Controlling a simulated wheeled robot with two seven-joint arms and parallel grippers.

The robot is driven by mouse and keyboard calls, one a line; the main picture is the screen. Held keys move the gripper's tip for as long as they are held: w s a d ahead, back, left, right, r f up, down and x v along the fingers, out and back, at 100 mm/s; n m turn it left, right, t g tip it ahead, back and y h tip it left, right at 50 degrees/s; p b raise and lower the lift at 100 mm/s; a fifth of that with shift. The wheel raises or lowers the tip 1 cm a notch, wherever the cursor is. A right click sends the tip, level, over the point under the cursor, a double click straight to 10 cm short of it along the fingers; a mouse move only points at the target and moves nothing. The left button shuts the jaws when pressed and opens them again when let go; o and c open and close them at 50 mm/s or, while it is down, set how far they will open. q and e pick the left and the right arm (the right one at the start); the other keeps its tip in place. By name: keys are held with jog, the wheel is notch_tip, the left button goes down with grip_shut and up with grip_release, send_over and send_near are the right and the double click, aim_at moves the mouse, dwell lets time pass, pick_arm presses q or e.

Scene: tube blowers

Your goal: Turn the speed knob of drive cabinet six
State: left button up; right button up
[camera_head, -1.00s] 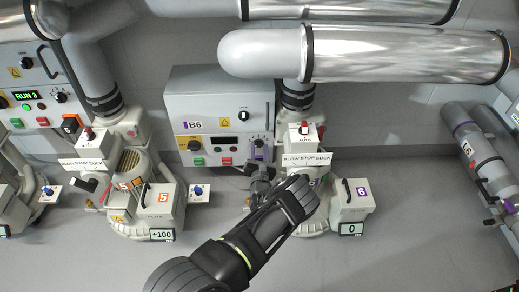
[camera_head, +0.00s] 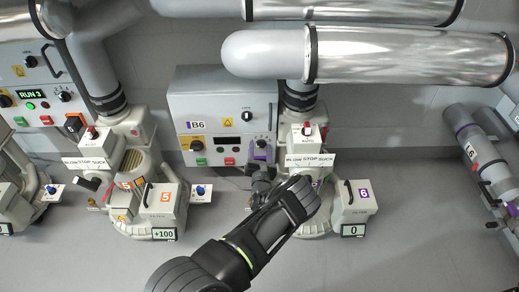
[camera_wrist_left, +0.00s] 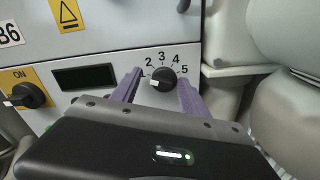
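Drive cabinet six (camera_head: 222,105) is a grey box marked B6, mounted on the wall. The pointer faces left and slightly down, near the 1. In the head view the knob (camera_head: 262,143) shows just above my gripper. My left gripper (camera_wrist_left: 160,86) is open, with one purple finger on each side of the knob. I cannot tell whether either finger touches it. The left gripper (camera_head: 260,155) is small in the head view. My right gripper is not in view.
A dark display (camera_wrist_left: 86,77) and a black ON switch (camera_wrist_left: 25,96) on a yellow plate are left of the knob. Blower six (camera_head: 305,150) stands close at the right, with a grey pipe above. Cabinet five's panel (camera_head: 40,85) reads RUN 3.

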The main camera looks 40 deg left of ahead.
pick_arm(q)
jog(key=shift+d, duration=0.15)
jog(key=shift+s+d, duration=0.15)
jog(key=shift+s, duration=0.05)
jog(key=p+v, duration=0.2)
jog(key=v, duration=0.5)
jog(key=shift+s, duration=0.1)
dwell(0.3)
